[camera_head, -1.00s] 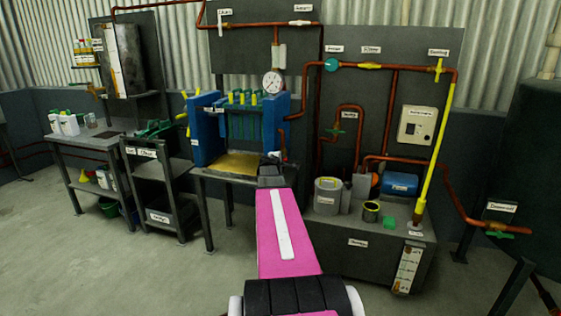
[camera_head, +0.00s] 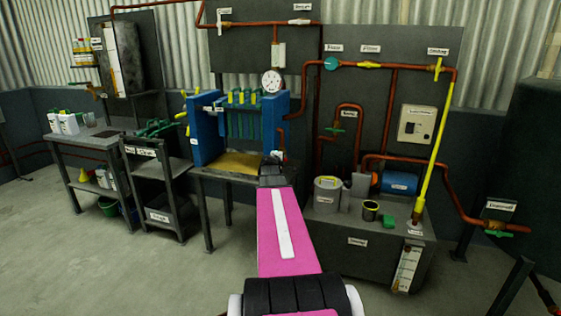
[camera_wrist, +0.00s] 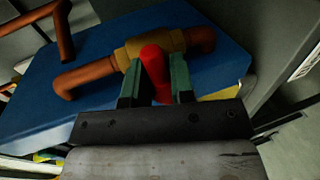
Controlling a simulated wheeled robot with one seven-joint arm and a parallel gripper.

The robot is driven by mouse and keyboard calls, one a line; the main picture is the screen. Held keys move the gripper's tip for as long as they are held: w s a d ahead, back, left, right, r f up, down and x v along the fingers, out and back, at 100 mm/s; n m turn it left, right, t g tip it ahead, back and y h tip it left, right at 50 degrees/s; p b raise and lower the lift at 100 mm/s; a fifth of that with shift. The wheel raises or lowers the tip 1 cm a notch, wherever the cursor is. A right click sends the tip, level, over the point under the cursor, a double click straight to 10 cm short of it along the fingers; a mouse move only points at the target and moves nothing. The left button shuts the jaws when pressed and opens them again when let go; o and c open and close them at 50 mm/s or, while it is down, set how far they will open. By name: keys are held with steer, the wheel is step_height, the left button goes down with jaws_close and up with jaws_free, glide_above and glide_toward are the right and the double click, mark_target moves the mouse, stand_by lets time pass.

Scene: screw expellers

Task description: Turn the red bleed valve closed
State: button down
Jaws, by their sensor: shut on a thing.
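The red bleed valve handle (camera_wrist: 154,66) shows in the wrist view, on a brass valve body (camera_wrist: 134,50) in a copper pipe (camera_wrist: 88,80) in front of a blue panel. My gripper (camera_wrist: 155,84) is shut on the red handle, with one green finger on each side of it. The handle points from the brass body back toward my gripper. In the head view my pink arm reaches to the right side of the blue press frame (camera_head: 275,120). The red handle and the fingertips are too small or hidden to make out there.
A pressure gauge (camera_head: 271,81) stands above the press frame's right side. A grey bench (camera_head: 345,245) with a pot (camera_head: 327,194) and a blue motor (camera_head: 399,182) stands to the right. A dark cart (camera_head: 157,180) is at left.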

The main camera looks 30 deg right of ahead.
steer(key=shift+s+f, duration=0.15)
steer(key=shift+f, duration=0.05)
steer(key=c, duration=1.1)
jaws_free()
steer(key=shift+o, duration=0.2)
steer(key=shift+r, duration=0.1)
steer(key=shift+a, duration=0.1)
steer(key=v, duration=1)
steer(key=shift+s+a, duration=0.2)
